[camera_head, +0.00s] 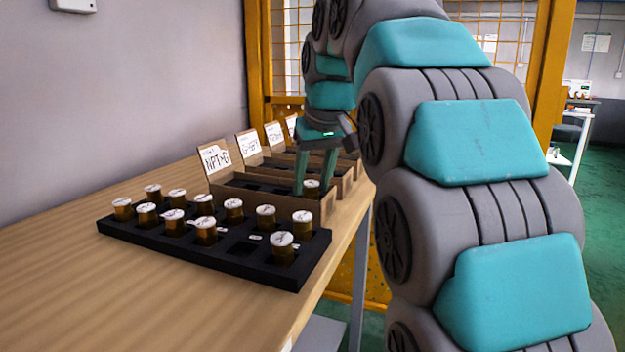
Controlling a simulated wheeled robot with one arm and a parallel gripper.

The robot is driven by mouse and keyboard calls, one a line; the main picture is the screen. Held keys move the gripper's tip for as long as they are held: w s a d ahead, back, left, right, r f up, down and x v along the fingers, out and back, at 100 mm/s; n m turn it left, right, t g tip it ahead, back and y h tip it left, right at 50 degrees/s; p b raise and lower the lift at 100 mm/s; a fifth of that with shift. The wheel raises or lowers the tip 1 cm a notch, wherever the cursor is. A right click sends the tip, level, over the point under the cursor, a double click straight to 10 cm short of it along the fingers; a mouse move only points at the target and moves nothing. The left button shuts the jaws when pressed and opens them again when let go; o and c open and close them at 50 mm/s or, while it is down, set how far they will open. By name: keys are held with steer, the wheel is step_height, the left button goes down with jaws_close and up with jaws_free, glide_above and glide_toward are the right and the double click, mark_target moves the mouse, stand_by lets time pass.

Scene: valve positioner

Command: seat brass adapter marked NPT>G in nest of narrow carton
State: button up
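Several brass adapters with white marked caps, such as this one (283,247), stand in a black tray (170,244) on the table. One pocket near the tray's front right is empty. Behind the tray, the nearest carton (255,195) has a raised card reading NPT>G (215,157). My gripper (311,190) points down at the right end of this carton, its fingers closely flanking a white-capped brass adapter (312,188). Its fingers appear shut on it. The carton's front wall hides the adapter's lower part, so I cannot tell whether it touches the nest. Its cap marking is unreadable.
More cartons with label cards stand in a row behind, including one with a card (248,143) starting with G. My arm fills the right side and hides part of the row. The wooden table (130,290) is clear at the front left. A grey wall bounds the left.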

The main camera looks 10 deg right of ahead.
steer(key=shift+o, duration=1.2)
